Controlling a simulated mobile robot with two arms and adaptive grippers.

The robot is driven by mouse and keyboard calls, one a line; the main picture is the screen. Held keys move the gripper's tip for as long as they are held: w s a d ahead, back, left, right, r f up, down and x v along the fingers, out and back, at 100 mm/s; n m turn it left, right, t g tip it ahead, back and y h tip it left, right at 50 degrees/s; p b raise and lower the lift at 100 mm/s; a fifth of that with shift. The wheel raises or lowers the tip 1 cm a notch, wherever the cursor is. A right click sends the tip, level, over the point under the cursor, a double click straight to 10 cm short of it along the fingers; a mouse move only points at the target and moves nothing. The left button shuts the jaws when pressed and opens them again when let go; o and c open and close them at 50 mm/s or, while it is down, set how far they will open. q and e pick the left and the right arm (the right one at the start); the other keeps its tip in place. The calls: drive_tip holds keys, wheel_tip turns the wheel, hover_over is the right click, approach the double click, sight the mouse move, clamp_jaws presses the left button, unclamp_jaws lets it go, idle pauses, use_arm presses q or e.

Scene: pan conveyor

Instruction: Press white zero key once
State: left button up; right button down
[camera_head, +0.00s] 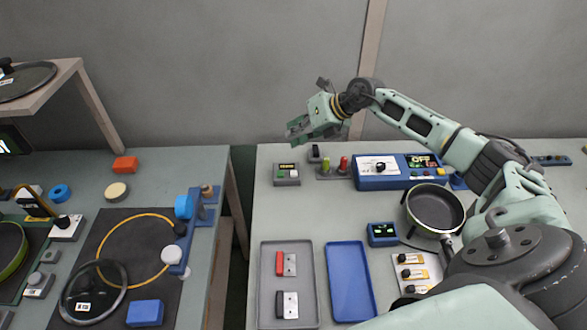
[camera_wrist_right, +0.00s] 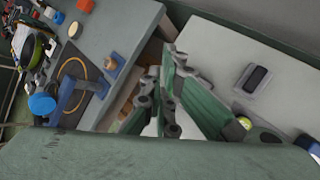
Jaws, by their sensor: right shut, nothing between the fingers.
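A small grey box (camera_head: 287,181) with a dark display stands near the back left of the right-hand table in the head view. On it are a green key (camera_head: 281,174) and a white key (camera_head: 294,174); any zero marking is too small to read. My right gripper (camera_head: 292,130) is shut and empty, in the air above and behind this box, apart from it. In the wrist view its fingers (camera_wrist_right: 170,60) are together, and I cannot make out the keys there. My left gripper is not in view.
Beside the box are a black switch (camera_head: 316,153) and green and red levers (camera_head: 344,163). A blue console (camera_head: 382,183) and a pan (camera_head: 435,208) stand to the right. Grey (camera_head: 265,285) and blue (camera_head: 350,282) trays lie in front. A gap separates the two tables.

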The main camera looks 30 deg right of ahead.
drive_tip(key=b, duration=0.6)
hover_over(294, 174)
drive_tip(key=w+d, duration=0.2)
drive_tip(key=f, duration=0.8)
drive_tip(key=shift+a+f, duration=0.1)
drive_tip(key=shift+a, duration=0.1)
drive_tip(key=shift+f, duration=0.35)
drive_tip(key=shift+b, duration=0.3)
drive_tip(key=shift+f, duration=0.4)
